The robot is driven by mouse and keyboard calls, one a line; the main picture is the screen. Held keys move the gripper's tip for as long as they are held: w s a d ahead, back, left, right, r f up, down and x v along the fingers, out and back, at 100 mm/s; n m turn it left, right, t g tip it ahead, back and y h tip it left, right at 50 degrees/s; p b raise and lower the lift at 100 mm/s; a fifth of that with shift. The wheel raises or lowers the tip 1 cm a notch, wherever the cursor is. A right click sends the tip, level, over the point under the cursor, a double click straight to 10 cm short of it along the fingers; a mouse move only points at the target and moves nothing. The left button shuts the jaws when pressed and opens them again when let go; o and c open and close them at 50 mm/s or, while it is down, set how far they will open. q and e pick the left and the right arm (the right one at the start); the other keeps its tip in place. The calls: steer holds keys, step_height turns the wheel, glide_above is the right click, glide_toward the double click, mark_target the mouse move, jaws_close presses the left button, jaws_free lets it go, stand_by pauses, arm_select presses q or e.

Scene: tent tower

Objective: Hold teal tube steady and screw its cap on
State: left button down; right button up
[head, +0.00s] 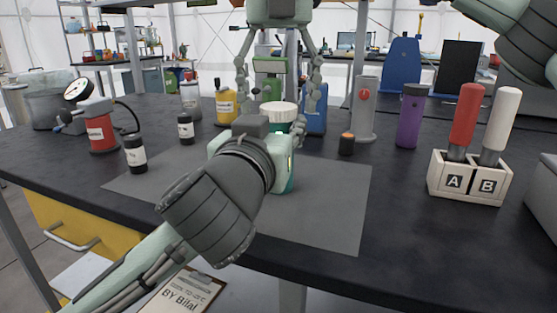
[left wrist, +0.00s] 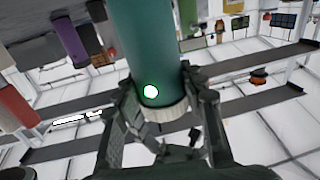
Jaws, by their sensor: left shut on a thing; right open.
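The teal tube (head: 284,185) stands upright on the grey mat, with its white ribbed cap (head: 280,110) at its top. I cannot tell how tightly the cap sits. My left gripper (head: 272,150) is shut on the tube below the cap and hides most of it. In the left wrist view, which looks upside down, the teal tube (left wrist: 150,45) bears a lit green-white spot and the cap (left wrist: 165,122) is at its lower end, between the fingers. My right gripper (head: 278,105) hangs from above, open, its fingers spread wide on either side of the cap.
The grey mat (head: 335,215) is mostly clear. Around it stand a small black-orange jar (head: 346,144), a purple bottle (head: 409,115), an A/B holder (head: 465,185) with red and white handles, a yellow bottle (head: 226,108), dark jars (head: 135,153) and a red gauge device (head: 100,130).

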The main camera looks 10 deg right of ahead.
step_height(320, 180, up, 12)
stand_by(0.6)
arm_select(q)
steer(key=c, duration=0.8)
jaws_free()
steer(key=shift+c, duration=0.2)
steer(key=shift+v, duration=3.75)
